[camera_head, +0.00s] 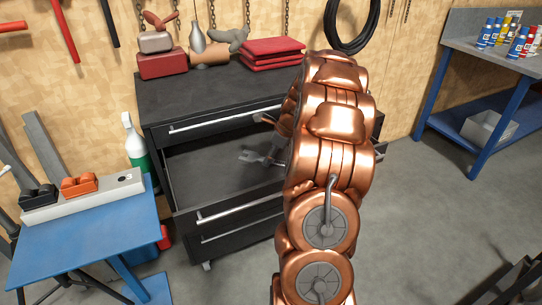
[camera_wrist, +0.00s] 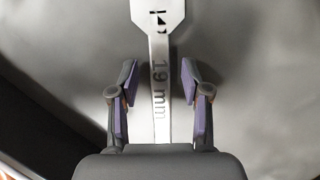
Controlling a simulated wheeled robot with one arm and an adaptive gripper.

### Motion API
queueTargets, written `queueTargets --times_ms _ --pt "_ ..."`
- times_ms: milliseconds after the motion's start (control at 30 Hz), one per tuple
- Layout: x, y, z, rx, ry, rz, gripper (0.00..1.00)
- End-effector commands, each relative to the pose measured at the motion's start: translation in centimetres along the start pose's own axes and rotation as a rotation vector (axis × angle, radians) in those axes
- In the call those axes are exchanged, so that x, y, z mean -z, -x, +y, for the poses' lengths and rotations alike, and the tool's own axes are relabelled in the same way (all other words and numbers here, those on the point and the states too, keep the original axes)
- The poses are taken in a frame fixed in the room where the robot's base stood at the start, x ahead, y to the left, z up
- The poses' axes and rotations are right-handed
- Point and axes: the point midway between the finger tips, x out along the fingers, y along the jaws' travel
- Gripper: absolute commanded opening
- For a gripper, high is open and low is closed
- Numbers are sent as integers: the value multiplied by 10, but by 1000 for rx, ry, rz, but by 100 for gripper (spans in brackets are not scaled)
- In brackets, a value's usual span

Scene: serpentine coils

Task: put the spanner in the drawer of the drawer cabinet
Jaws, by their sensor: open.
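The grey metal spanner (camera_head: 250,157) shows in the head view over the open drawer (camera_head: 205,178) of the black drawer cabinet (camera_head: 163,112). In the wrist view the spanner (camera_wrist: 160,92) is marked "19 mm" and its shaft runs between the fingers of my gripper (camera_wrist: 159,68). The gripper is open, with a gap between each purple-lined finger and the shaft. The spanner's near end is hidden behind the gripper body. My copper arm hides the right part of the drawer in the head view.
A blue workbench (camera_head: 435,85) stands at the right. Grey floor is clear between.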

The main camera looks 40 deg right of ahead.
Motion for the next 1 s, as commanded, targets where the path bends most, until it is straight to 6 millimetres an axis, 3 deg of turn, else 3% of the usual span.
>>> queueTargets --times_ms 167,700,1000 --pt "0 14 -2 4 -1 -1 47" --pt "-1 107 -2 5 0 -1 47" --pt "0 121 0 -1 -1 0 47"
